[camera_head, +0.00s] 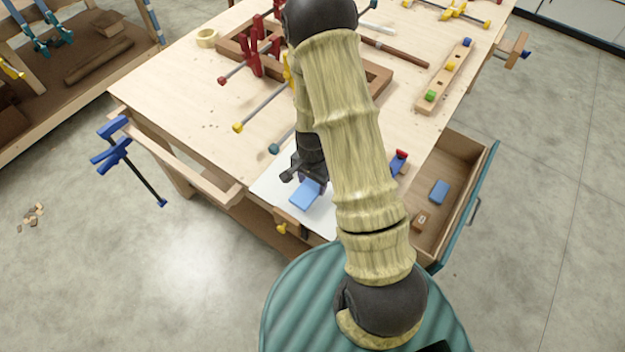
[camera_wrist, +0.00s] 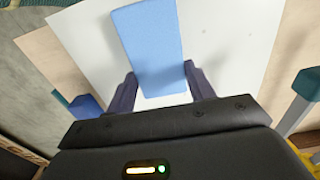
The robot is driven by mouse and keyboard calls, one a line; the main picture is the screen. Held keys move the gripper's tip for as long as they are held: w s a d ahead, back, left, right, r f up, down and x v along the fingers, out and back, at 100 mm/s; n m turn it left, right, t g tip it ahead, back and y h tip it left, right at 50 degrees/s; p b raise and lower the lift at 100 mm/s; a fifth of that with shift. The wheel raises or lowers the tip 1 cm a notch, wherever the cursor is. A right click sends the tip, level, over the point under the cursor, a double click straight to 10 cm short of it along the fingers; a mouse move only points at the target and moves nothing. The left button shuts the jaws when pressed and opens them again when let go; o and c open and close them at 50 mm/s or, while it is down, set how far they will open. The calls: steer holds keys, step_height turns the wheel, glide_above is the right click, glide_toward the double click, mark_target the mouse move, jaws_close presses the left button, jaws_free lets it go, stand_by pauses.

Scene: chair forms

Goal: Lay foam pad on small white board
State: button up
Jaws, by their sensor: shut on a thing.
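A light blue foam pad (camera_head: 306,194) is between the fingers of my gripper (camera_head: 305,172), near the table's front corner. In the wrist view the foam pad (camera_wrist: 148,45) is held between the two dark fingertips of my gripper (camera_wrist: 160,85), and most of it extends past them. White board (camera_head: 268,183) lies beneath the pad at the table corner. In the wrist view the white surface (camera_wrist: 225,60) shows on both sides of the pad, with what looks like two overlapping white layers. I cannot tell whether the pad touches the white surface. My arm hides part of the corner.
An open drawer (camera_head: 462,205) at the right holds a blue block (camera_head: 439,190) and a small brown block (camera_head: 421,220). A teal-ended clamp (camera_head: 274,148) lies just behind the white board. Red clamps (camera_head: 262,55) and a wooden frame stand farther back. The table's left part is mostly clear.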

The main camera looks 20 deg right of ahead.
mark_target(312, 185)
steer(key=shift+f+b, duration=0.7)
steer(key=shift+f, duration=0.5)
steer(key=shift+f, duration=0.25)
steer(key=o, duration=1)
steer(key=shift+o, duration=0.2)
step_height(312, 185, up, 17)
steer(key=b, duration=0.1)
steer(key=shift+r, duration=0.2)
